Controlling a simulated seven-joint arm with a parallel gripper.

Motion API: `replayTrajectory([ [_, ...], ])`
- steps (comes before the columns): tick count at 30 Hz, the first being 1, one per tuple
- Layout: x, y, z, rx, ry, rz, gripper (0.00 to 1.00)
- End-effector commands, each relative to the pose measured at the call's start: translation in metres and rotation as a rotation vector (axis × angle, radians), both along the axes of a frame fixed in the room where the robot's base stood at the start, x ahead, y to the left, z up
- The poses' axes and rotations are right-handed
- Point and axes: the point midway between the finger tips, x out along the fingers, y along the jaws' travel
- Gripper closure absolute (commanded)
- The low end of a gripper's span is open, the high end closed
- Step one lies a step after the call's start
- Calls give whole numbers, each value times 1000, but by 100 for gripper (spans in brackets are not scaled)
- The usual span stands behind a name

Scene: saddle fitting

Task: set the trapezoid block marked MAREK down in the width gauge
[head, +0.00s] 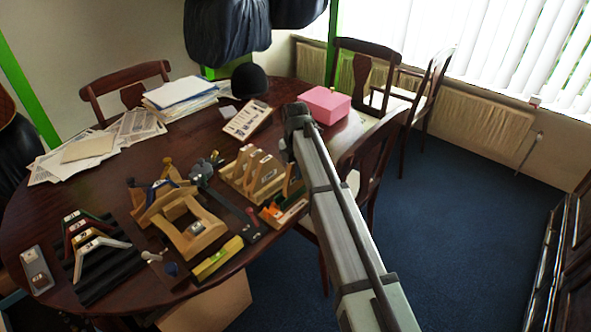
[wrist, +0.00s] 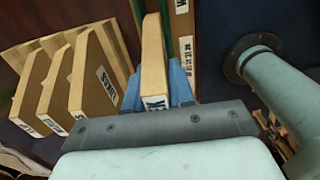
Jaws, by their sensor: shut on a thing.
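In the wrist view my gripper (wrist: 155,92) is shut on a narrow pale wooden block (wrist: 154,60), with blue fingers on both sides. Only the end of the block's label shows, so I cannot read the full name. In the head view my arm hides most of the gripper, just right of the rack of wooden blocks (head: 252,172). These blocks also show left of the held block in the wrist view (wrist: 95,85). A labelled wooden piece (wrist: 182,32) lies just right of the held block. I cannot tell for certain which wooden fixture is the width gauge.
Open wooden frames (head: 190,236) stand mid-table. A black stand (head: 105,272) with several angled pieces is at left. A yellow level (head: 218,259) lies near the front edge. A sloped label board (head: 247,119), pink box (head: 325,104) and papers (head: 180,92) are at the back.

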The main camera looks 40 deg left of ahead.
Motion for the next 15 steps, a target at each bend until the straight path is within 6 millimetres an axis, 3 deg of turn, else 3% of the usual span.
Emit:
replayTrajectory([
  [15, 0, 0, -3, 0, 0, 0, 100],
])
